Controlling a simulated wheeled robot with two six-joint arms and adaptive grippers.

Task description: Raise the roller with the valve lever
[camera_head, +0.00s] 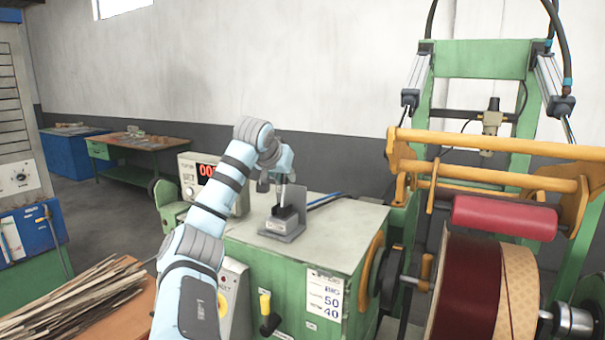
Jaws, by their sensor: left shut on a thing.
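The red roller (505,217) is at the right, held by the yellow-orange frame above a dark red coil (465,290). The valve (284,225) is a small grey and black unit with an upright grey plate, standing on the green cabinet (325,240). My left arm reaches up and over to it from the bottom. My left gripper (284,190) is shut on the valve lever at the top of the unit. The lever is small here and largely hidden by the fingers. My right gripper is not in view.
A box with a red display (206,171) stands at the cabinet's left. Wood strips (80,298) lie at lower left. The cabinet top right of the valve is clear.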

